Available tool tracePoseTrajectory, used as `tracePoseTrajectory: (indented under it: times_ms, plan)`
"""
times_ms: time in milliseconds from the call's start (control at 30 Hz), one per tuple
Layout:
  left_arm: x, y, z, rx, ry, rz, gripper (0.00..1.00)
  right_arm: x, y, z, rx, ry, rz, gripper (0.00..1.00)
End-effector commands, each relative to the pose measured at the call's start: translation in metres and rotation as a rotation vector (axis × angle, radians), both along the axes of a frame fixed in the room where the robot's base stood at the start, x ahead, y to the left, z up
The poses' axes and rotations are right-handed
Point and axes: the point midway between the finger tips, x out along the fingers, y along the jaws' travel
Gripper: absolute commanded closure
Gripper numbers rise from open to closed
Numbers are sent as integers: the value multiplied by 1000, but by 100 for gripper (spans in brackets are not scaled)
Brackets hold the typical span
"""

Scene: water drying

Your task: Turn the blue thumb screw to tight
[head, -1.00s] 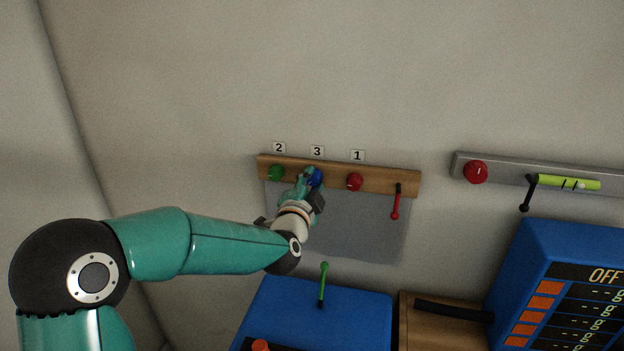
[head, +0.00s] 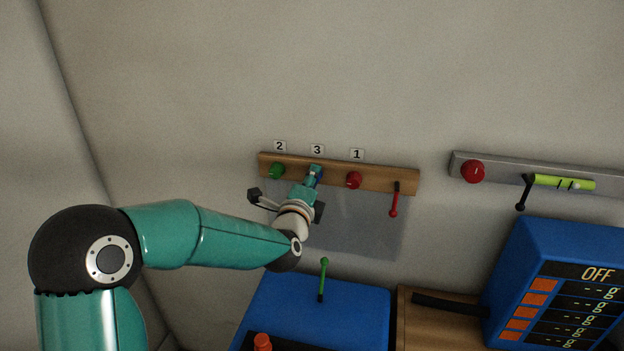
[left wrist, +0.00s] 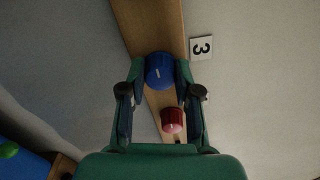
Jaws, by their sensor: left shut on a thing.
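The blue thumb screw (left wrist: 159,71) sits on the wooden rail (left wrist: 157,14) beside the label 3. In the head view the screw (head: 319,172) is mostly hidden behind my left gripper (head: 313,176). In the left wrist view my left gripper (left wrist: 161,72) has one finger on each side of the blue screw and is shut on it. A pale mark shows on the screw's face. My right gripper is not in view.
A green knob (head: 277,171) under label 2 and a red knob (head: 354,180) under label 1 flank the blue screw. A red lever (head: 394,204) hangs at the rail's right end. A blue box with a green lever (head: 322,279) stands below.

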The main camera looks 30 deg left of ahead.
Motion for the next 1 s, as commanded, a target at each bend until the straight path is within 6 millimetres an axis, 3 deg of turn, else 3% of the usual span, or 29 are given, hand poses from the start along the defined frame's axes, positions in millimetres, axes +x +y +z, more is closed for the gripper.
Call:
tracePoseTrajectory:
  times_ms: [33, 500, 533, 667, 1000]
  plan:
    - [-1, 0, -8, 4, 20, -1, 100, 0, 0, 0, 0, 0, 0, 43]
    - [-1, 0, -8, 20, 24, -1, 100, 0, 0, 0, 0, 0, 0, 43]
    - [-1, 0, -8, 20, 24, -1, 66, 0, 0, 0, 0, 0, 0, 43]
    - [-1, 0, -7, 20, 21, 0, 45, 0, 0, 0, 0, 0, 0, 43]
    - [-1, 0, -2, 23, 11, -1, 43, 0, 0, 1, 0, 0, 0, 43]
